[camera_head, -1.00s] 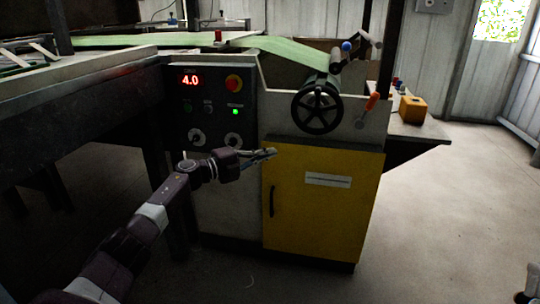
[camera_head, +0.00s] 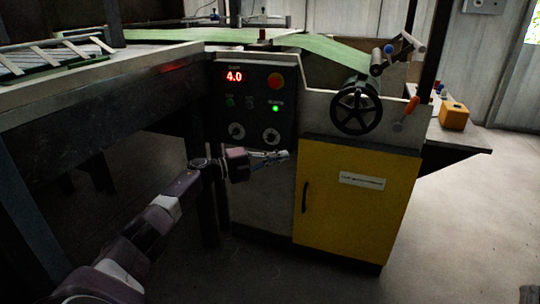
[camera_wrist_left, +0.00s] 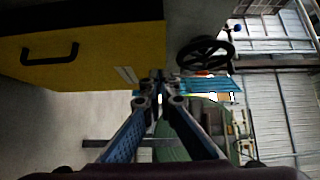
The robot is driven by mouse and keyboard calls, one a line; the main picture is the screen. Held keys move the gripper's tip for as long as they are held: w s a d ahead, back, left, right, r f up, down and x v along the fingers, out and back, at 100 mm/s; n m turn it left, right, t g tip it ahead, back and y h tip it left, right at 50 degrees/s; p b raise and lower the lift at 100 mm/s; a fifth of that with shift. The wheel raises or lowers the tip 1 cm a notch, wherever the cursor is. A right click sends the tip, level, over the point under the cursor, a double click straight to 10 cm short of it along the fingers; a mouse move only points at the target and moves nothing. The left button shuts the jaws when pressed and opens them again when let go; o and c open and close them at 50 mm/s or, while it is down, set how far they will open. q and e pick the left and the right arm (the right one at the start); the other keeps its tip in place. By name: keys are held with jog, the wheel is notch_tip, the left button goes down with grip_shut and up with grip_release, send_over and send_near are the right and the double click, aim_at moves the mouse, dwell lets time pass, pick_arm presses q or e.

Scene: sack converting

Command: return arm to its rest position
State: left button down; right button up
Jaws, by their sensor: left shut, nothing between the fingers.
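My left arm comes in from the lower left of the head view. Its gripper (camera_head: 276,157) is shut and empty, in front of the machine below the dark control panel (camera_head: 254,102) and beside the upper left corner of the yellow cabinet door (camera_head: 355,205). In the left wrist view the closed fingertips (camera_wrist_left: 158,80) point towards the machine, with the yellow door (camera_wrist_left: 85,52) at the upper left and the handwheel (camera_wrist_left: 205,54) beyond them. My right gripper does not show clearly in the head view.
The panel shows a red 4.0, a red button (camera_head: 275,81) and a lit green light. A black handwheel (camera_head: 356,108) stands above the door. A side shelf with an orange box (camera_head: 453,115) juts out at right. A long table (camera_head: 110,90) lies at left.

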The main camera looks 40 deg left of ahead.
pick_arm(q)
jog(key=shift+s+a+r, duration=0.25)
jog(key=shift+s+a, duration=0.7)
jog(key=shift+a, duration=0.25)
